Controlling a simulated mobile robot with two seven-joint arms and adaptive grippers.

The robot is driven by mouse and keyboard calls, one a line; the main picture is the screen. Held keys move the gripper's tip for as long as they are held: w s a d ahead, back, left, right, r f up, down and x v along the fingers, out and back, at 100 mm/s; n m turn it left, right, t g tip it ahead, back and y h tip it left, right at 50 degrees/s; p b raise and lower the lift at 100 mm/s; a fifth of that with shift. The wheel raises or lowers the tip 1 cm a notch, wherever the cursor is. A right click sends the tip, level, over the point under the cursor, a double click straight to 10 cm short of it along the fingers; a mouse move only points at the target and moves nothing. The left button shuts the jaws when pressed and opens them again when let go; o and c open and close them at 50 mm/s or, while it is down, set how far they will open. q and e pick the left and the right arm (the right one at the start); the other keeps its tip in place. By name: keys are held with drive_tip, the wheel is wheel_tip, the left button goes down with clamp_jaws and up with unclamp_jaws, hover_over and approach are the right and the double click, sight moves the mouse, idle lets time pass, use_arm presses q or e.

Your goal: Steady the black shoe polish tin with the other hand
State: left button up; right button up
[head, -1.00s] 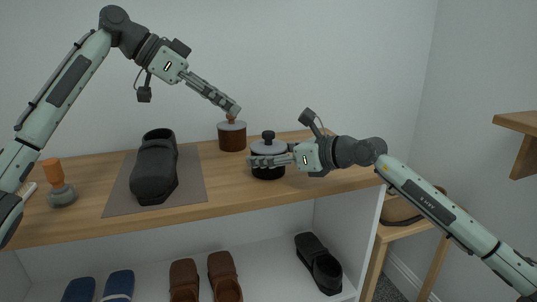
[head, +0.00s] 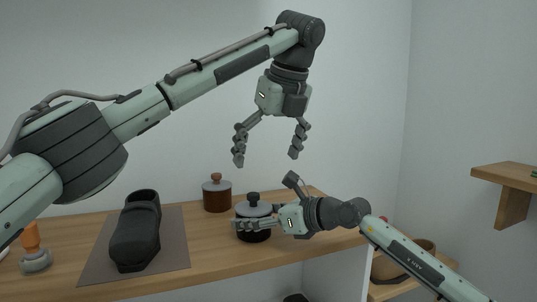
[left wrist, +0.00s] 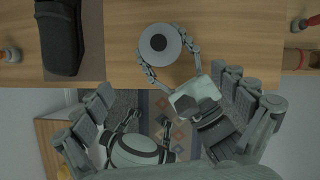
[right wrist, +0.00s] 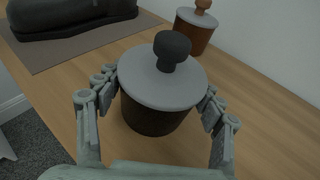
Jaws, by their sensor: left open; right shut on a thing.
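The black shoe polish tin (head: 255,236), with a grey lid and black knob, stands upright on the wooden top. It also shows in the left wrist view (left wrist: 160,44) and the right wrist view (right wrist: 155,118). My right gripper (head: 247,224) is shut on the tin, its fingers on either side of the body below the lid. My left gripper (head: 267,157) is open and empty, pointing down above the tin and apart from it.
A brown tin (head: 217,196) with an orange-brown knob stands just behind the black tin. A black shoe (head: 136,236) sits on a grey mat (head: 176,250) to the left. An orange-handled tool (head: 33,243) stands at far left. A wall shelf (head: 505,181) is at right.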

sight(255, 208)
use_arm(q)
drive_tip(key=x, duration=1.1)
drive_tip(key=shift+f, duration=0.25)
drive_tip(key=shift+c, duration=0.5)
